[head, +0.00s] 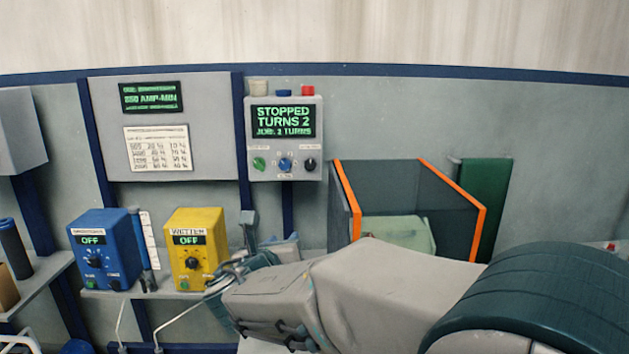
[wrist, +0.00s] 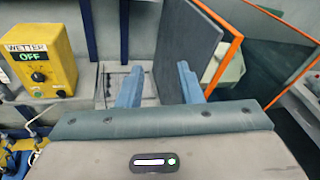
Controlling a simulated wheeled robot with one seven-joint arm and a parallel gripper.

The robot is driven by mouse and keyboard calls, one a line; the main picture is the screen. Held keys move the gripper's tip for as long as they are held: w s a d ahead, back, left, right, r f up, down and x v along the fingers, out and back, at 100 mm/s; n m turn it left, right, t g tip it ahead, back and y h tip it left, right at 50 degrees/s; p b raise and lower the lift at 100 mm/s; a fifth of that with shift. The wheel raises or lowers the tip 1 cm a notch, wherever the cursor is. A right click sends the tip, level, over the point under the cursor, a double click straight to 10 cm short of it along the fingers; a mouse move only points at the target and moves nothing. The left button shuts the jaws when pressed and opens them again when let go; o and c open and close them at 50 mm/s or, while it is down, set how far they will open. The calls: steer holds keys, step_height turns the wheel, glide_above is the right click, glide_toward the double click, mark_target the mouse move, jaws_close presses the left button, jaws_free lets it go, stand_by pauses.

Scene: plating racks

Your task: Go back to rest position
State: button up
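My gripper shows in the wrist view (wrist: 160,85) with its two blue fingers wide apart and nothing between them. In the head view my arm reaches in from the lower right, and the gripper end (head: 285,245) is mostly hidden behind my own wrist. It is in front of the wall, right of the yellow WETTER box (head: 194,248) and left of the dark orange-edged enclosure (head: 415,190). In the wrist view the enclosure's dark side panel (wrist: 190,50) stands just beyond the right finger; I cannot tell whether they touch.
A blue box (head: 100,250) reading OFF stands on the shelf left of the yellow one. A control panel (head: 285,138) above reads STOPPED, TURNS 2. Thin pale rods and hoses lie below the boxes.

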steer(key=s+d+f+m+g+h, duration=0.1)
steer(key=s+d+f+m+g, duration=0.15)
steer(key=d+m, duration=0.4)
steer(key=s+d+f+m+g+h, duration=0.1)
steer(key=s+d+f+m+g, duration=0.15)
steer(key=s+d+m, duration=0.4)
steer(key=d+f+m+g+h, duration=0.1)
steer(key=d+f+m+g, duration=0.2)
steer(key=d, duration=0.6)
steer(key=s+f+m+g+y, duration=0.2)
steer(key=s+m+y, duration=0.1)
steer(key=s+m, duration=0.4)
steer(key=s+f+m+g+y, duration=0.2)
steer(key=s+m, duration=0.6)
steer(key=m, duration=0.5)
steer(key=shift+s+a+f+m+g+y, duration=0.2)
steer(key=shift+f+m+g+y, duration=0.25)
steer(key=shift+f, duration=0.2)
